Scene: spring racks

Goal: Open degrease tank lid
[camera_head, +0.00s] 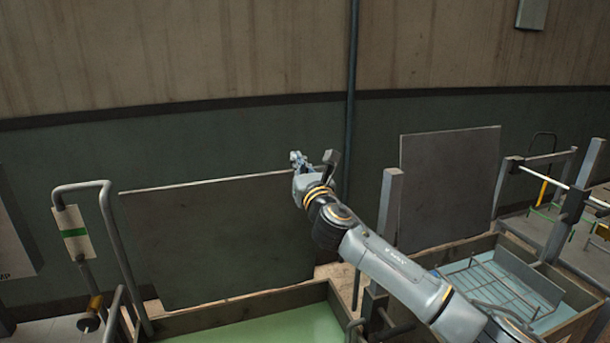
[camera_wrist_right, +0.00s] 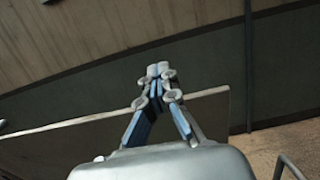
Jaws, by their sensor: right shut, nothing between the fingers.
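A grey flat lid (camera_head: 220,240) stands upright, tilted slightly back, at the rear of a tank (camera_head: 240,299) with green liquid. Its top edge also shows in the right wrist view (camera_wrist_right: 70,143). No readable label shows which tank is the degrease one. My right gripper (camera_head: 297,157) is at the lid's top right corner, just above its edge. In the wrist view the right gripper's fingertips (camera_wrist_right: 158,70) meet, with nothing between them; I cannot tell whether the gripper touches the lid. My left gripper is not in view.
A second upright lid (camera_head: 448,185) stands behind a right-hand tank (camera_head: 568,328) with pale blue liquid and a wire rack. A grey post (camera_head: 389,212) stands between the tanks, beside my arm. A bent pipe rail (camera_head: 108,215) is at left. A vertical wall pipe (camera_head: 351,80) rises behind.

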